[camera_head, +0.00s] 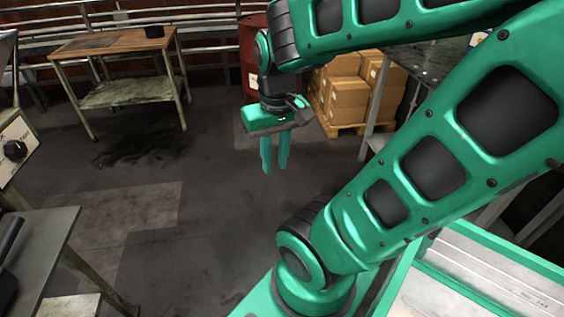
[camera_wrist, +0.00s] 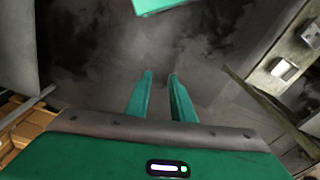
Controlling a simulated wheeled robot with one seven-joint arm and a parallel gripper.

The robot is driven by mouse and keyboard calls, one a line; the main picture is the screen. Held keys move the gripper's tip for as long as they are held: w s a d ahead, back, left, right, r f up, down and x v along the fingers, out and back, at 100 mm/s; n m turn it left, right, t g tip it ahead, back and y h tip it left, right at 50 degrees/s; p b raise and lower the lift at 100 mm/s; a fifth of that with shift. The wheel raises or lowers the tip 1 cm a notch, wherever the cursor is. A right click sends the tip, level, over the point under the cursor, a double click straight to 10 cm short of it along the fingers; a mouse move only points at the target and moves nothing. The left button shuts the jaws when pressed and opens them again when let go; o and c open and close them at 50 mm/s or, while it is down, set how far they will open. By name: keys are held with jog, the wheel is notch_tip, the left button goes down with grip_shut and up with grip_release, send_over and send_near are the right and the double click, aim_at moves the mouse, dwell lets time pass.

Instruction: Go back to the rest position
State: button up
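My gripper (camera_head: 275,166) hangs in free air over the bare floor near the middle of the head view, its fingers pointing down. The two green fingers stand a little apart with nothing between them. In the wrist view the fingers (camera_wrist: 160,78) also show a gap, with only dark floor beyond. My green arm crosses the right side of the head view, bent above the gripper. No object is held.
A red barrel (camera_head: 252,60) and cardboard boxes (camera_head: 349,97) on a pallet stand behind my gripper. A grey table (camera_head: 40,240) is front left. The middle floor (camera_head: 150,210) is clear.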

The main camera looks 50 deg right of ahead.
jog(key=s, duration=0.1)
jog(key=s+m, duration=0.1)
jog(key=s+g, duration=0.1)
jog(key=shift+s+d+r+y, duration=0.2)
jog(key=shift+s+d+y, duration=0.1)
jog(key=shift+s, duration=0.1)
jog(key=shift+w+f, duration=0.25)
jog(key=shift+w, duration=0.4)
dwell(0.4)
